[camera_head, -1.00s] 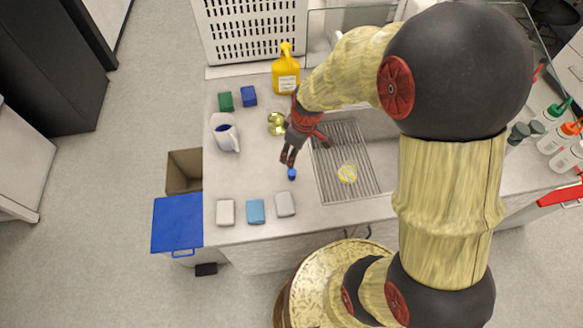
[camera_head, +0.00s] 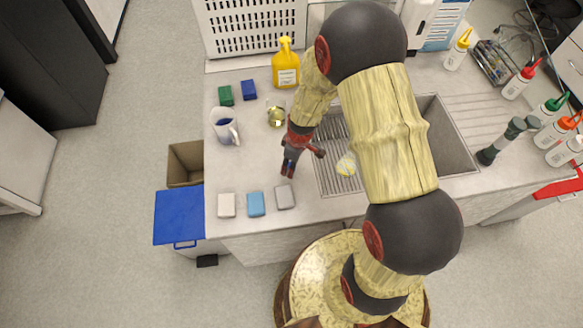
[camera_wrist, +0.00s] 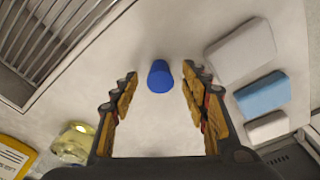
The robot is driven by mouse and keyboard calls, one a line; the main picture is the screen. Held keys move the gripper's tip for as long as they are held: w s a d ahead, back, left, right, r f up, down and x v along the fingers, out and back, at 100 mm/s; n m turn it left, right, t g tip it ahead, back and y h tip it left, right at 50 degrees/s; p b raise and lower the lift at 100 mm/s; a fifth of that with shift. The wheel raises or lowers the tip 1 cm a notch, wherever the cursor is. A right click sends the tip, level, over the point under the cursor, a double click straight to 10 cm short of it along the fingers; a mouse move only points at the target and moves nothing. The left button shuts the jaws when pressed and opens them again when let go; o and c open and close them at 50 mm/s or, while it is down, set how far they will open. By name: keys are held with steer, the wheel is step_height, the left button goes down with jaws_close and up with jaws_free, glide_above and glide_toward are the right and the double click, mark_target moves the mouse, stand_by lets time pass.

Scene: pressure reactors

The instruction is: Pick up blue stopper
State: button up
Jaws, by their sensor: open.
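The blue stopper (camera_wrist: 160,76) shows in the wrist view as a small blue cylinder on the pale worktop. It lies between the two fingertips of my gripper (camera_wrist: 158,82), with a clear gap on each side. The fingers are spread and hold nothing. In the head view my gripper (camera_head: 288,168) points down at the worktop, left of the sink. There it hides most or all of the stopper.
White, blue and grey blocks (camera_head: 256,204) lie along the front edge. A mug (camera_head: 224,127), green and blue blocks, a brass-coloured piece (camera_head: 276,116) and a yellow bottle (camera_head: 286,72) stand behind. The sink rack (camera_head: 331,170) is to the right.

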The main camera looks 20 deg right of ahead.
steer(key=shift+f, duration=0.5)
steer(key=shift+c, duration=0.8)
steer(key=c, duration=0.8)
